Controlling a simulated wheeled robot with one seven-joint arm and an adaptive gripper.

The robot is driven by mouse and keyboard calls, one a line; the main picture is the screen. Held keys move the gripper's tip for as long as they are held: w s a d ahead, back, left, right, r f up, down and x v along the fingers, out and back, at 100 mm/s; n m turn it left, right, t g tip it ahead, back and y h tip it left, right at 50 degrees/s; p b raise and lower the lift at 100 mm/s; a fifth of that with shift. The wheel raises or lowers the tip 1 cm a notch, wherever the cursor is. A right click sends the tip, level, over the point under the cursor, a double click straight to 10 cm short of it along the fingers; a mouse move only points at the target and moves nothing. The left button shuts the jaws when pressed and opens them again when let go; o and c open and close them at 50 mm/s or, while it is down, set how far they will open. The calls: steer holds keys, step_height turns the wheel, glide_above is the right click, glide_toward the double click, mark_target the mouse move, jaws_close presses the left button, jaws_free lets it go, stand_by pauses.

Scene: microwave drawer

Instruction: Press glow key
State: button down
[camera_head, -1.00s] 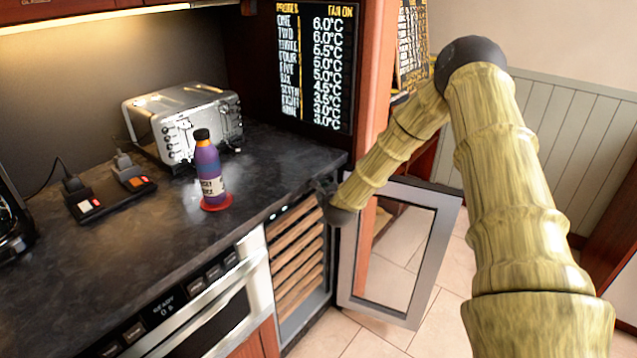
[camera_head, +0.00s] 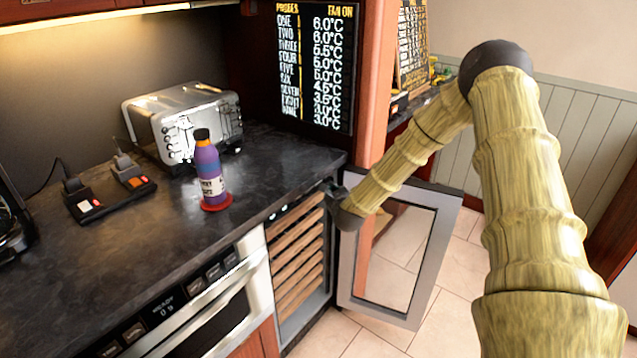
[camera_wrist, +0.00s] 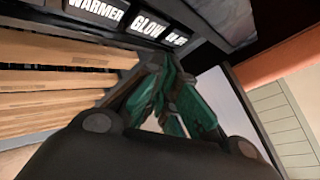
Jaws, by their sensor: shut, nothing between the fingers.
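The glow key (camera_wrist: 148,24) is a dark key with white letters "GLOW" on the strip above the wooden racks, at the top of the wrist view. The "WARMER" key (camera_wrist: 95,10) is to its left, and a third key (camera_wrist: 177,39), partly hidden, is to its right. My gripper (camera_wrist: 168,62) has teal fingers drawn together and empty, just below and right of the glow key. Contact with the strip cannot be told. In the head view my gripper (camera_head: 334,190) is small and dark, at the right end of the cooler's top strip.
The cooler's glass door (camera_head: 420,265) stands open below and right of my gripper. Wooden racks (camera_head: 298,255) fill the cooler. The dark counter (camera_head: 130,240) holds a purple bottle (camera_head: 209,175) and a toaster (camera_head: 190,125). A reddish post (camera_head: 372,90) rises behind my forearm.

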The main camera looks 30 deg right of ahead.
steer(key=shift+s+d, duration=0.35)
steer(key=shift+s, duration=0.45)
steer(key=shift+s+d, duration=0.3)
steer(key=shift+s, duration=0.5)
steer(key=s+a+f+n+g+y, duration=0.5)
steer(key=s+a+f+n+g, duration=0.1)
steer(key=s+a+f+n, duration=1.35)
steer(key=s+a+f+n+g, duration=0.2)
steer(key=s+n, duration=0.3)
steer(key=s, duration=0.5)
steer(key=s+a+f+n+g, duration=0.2)
steer(key=s+a+n+g, duration=0.1)
steer(key=s, duration=0.7)
steer(key=s+a+f+n+g, duration=0.2)
steer(key=s+n, duration=0.4)
steer(key=s, duration=0.5)
steer(key=a+f, duration=0.1)
steer(key=a, duration=0.1)
steer(key=shift+a+n+g+p, duration=0.3)
steer(key=shift+n, duration=0.05)
steer(key=shift+a, duration=0.1)
